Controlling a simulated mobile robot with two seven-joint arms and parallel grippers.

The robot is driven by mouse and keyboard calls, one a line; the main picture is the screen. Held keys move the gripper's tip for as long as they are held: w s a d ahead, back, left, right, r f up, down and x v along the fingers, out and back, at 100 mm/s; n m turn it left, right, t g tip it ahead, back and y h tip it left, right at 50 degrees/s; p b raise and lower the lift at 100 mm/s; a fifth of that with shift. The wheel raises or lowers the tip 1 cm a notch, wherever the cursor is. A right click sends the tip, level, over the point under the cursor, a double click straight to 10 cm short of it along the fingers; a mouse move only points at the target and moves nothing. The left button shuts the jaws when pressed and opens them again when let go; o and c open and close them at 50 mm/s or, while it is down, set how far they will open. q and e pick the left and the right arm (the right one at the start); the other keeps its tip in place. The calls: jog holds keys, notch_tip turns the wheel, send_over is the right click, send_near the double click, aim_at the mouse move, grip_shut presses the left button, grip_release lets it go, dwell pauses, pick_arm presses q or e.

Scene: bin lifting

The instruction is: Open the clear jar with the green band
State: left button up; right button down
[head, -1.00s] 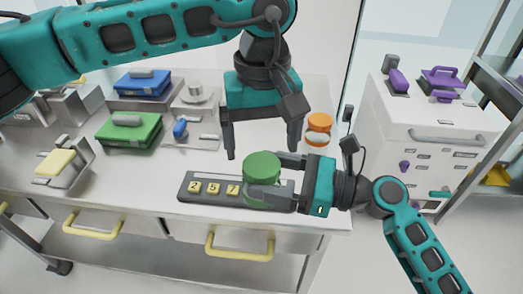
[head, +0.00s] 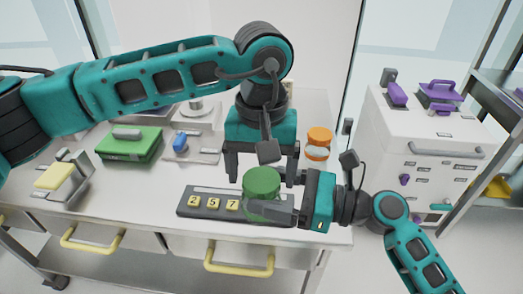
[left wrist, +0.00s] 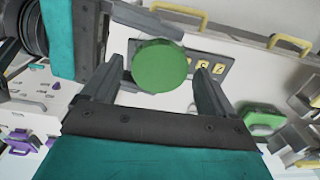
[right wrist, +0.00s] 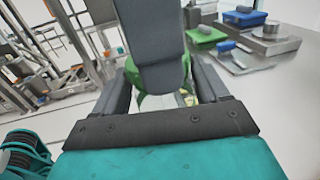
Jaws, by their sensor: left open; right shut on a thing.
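The jar with the green lid (head: 262,181) stands upright at the right end of a dark number panel (head: 215,203); its body is mostly hidden by my right gripper. My right gripper (head: 275,195) comes from the right and is shut around the jar below the lid. My left gripper (head: 261,172) points down just behind and above the lid, open. In the left wrist view the round green lid (left wrist: 160,66) lies between the open, spread fingers, clear of both. In the right wrist view a dark left-gripper finger blocks most of the jar.
An orange-lidded jar (head: 318,143) stands behind my right gripper. A green case (head: 129,143), a blue-handled plate (head: 191,146) and a yellow-topped device (head: 60,174) sit to the left. A white cabinet with purple handles (head: 420,130) stands at right.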

pick_arm(q)
jog(key=shift+f, duration=0.45)
jog(key=shift+c, duration=0.3)
jog(key=c, duration=1)
jog(key=shift+n, duration=1.7)
jog(key=o, duration=1.1)
jog(key=shift+o, duration=0.2)
jog(key=shift+r, duration=0.1)
